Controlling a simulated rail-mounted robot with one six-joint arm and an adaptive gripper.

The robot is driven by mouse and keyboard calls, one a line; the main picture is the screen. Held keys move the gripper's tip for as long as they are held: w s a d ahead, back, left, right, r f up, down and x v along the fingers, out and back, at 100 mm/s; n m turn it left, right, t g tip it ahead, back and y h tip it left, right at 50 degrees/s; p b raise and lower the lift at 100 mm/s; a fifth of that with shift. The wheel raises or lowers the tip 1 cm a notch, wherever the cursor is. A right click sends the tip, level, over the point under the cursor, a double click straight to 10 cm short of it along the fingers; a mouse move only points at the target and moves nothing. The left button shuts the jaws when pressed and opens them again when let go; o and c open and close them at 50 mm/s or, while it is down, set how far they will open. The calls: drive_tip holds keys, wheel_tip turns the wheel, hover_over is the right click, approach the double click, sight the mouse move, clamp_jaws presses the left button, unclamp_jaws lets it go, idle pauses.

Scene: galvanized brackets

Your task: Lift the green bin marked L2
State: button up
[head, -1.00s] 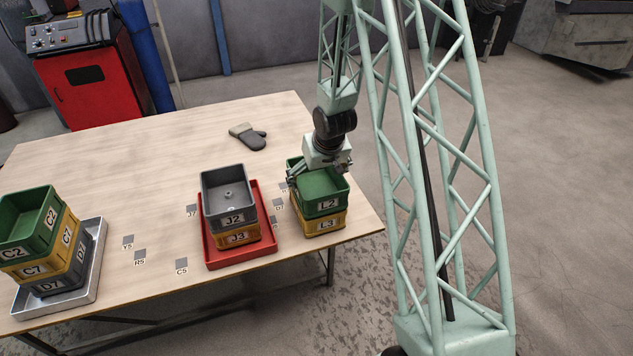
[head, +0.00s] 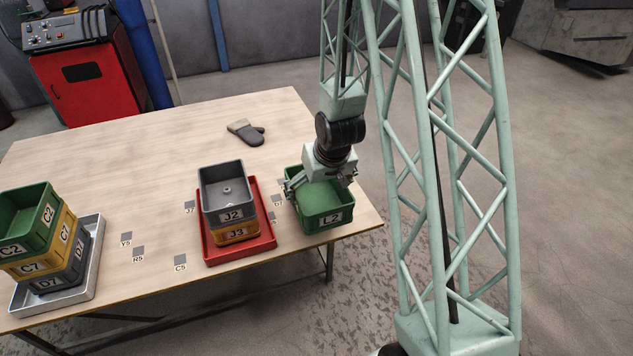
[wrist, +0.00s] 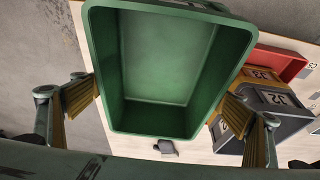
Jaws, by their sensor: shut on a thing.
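The green bin marked L2 (head: 335,219) is at the right end of the table, upright or nearly so, with its label facing the head camera. My gripper (head: 320,183) reaches down over its far side and is shut on it. In the wrist view, the empty green bin (wrist: 168,60) fills the middle, and ribbed yellow finger pads of my gripper (wrist: 158,106) press at its left and right walls. The yellow bin L3 is hidden in both views. The gap under the green bin cannot be seen.
Left of it, grey bin J2 (head: 228,190) sits on yellow bin J3 (head: 237,233) in a red tray (head: 266,238). A stack topped by green bin C2 (head: 30,218) stands in a grey tray (head: 88,275). A glove (head: 246,133) lies behind; the table's middle is clear.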

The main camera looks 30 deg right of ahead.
sight(319, 210)
drive_tip(key=s, duration=0.1)
drive_tip(key=s+a, duration=0.1)
drive_tip(key=s, duration=0.1)
drive_tip(key=shift+a+r, duration=0.15)
drive_tip(key=shift+a, duration=0.05)
drive_tip(key=shift+b, duration=0.65)
drive_tip(key=shift+a+b, duration=0.1)
drive_tip(key=shift+b, duration=0.3)
drive_tip(key=shift+s+a+b, duration=0.1)
drive_tip(key=shift+s+b, duration=0.1)
drive_tip(key=shift+b, duration=0.7)
drive_tip(key=shift+s+a+b, duration=0.1)
drive_tip(key=shift+s+b, duration=0.1)
drive_tip(key=shift+b, duration=0.25)
drive_tip(key=s+b, duration=0.1)
drive_tip(key=b, duration=0.2)
drive_tip(key=shift+a+r, duration=0.1)
drive_tip(key=shift+a, duration=0.1)
drive_tip(key=shift+s, duration=0.15)
drive_tip(key=shift+r, duration=0.1)
